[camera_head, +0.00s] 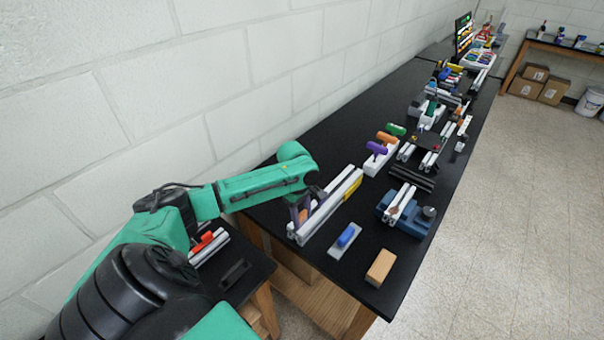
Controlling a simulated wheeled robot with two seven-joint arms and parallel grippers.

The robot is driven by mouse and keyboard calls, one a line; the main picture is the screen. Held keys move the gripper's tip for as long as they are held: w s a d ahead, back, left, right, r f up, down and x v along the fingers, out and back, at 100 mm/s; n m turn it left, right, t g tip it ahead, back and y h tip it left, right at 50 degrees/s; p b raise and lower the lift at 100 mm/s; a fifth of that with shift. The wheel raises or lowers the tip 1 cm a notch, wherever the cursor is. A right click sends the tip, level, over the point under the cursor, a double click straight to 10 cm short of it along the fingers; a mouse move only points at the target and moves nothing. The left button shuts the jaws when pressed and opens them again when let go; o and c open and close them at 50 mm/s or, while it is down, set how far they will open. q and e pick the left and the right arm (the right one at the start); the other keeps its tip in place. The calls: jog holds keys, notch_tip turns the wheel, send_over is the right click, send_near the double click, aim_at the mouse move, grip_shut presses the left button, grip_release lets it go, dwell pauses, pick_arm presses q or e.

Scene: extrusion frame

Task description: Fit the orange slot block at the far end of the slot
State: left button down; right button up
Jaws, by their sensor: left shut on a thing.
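A silver slotted extrusion (328,208) lies on the black bench, running from near left to far right. A yellow piece (352,188) sits on the side of it near its far end. My left gripper (301,216) reaches down beside the near part of the extrusion, on its wall side. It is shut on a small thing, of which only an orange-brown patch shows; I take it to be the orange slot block. Whether it touches the slot is too small to tell. My right gripper is not in view.
A blue-handled tool on a grey plate (340,247) and a wooden block (380,267) lie near the front edge. A white rack (377,160) with purple, orange and green handles stands beyond the extrusion. A blue vise-like fixture (404,214) is to the right. Bare bench lies between.

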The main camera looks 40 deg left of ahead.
pick_arm(q)
jog(key=shift+f, duration=0.25)
jog(key=shift+c, duration=1.3)
grip_release()
notch_tip(320, 180, up, 14)
jog(key=a+b, duration=0.1)
jog(key=b, duration=0.1)
jog(key=shift+a+r+b, duration=0.25)
jog(key=shift+a+b, duration=0.1)
jog(key=shift+b, duration=0.05)
